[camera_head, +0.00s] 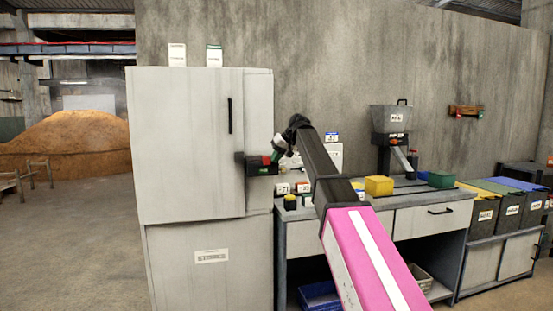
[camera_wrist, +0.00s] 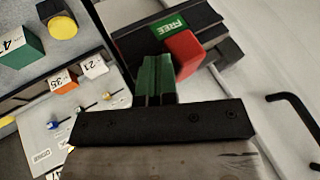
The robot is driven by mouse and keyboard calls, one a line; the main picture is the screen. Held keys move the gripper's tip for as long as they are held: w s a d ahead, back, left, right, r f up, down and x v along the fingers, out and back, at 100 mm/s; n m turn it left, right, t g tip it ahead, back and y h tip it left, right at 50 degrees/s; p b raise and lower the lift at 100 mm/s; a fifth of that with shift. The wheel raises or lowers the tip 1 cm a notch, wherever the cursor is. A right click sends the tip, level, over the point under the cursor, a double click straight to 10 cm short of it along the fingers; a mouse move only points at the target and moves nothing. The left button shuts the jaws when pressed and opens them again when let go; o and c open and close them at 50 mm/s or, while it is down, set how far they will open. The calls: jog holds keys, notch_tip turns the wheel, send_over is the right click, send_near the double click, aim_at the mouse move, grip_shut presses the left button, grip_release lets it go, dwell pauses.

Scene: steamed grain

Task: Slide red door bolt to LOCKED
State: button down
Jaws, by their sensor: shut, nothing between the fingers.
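The red bolt knob (camera_wrist: 185,57) sits in a black housing (camera_wrist: 130,40) on the pale cabinet. A green FREE label (camera_wrist: 170,26) shows beside the knob. In the head view, the red knob (camera_head: 266,160) is small, at the cabinet's right edge. My gripper (camera_wrist: 157,68) is shut and empty, its green fingers just left of the knob in the wrist view. I cannot tell whether they touch it. In the head view, my gripper (camera_head: 277,154) is close to the right of the housing. No LOCKED label is readable.
The pale cabinet (camera_head: 185,140) has a black vertical handle (camera_head: 229,116), also in the wrist view (camera_wrist: 292,115). Open floor lies at left.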

aim_at(265, 157)
jog(key=shift+s+a, duration=0.25)
jog(key=shift+a, duration=0.55)
jog(key=shift+s+a, duration=0.2)
jog(key=shift+a, duration=0.55)
jog(key=shift+s+a, duration=0.25)
jog(key=shift+a, duration=0.55)
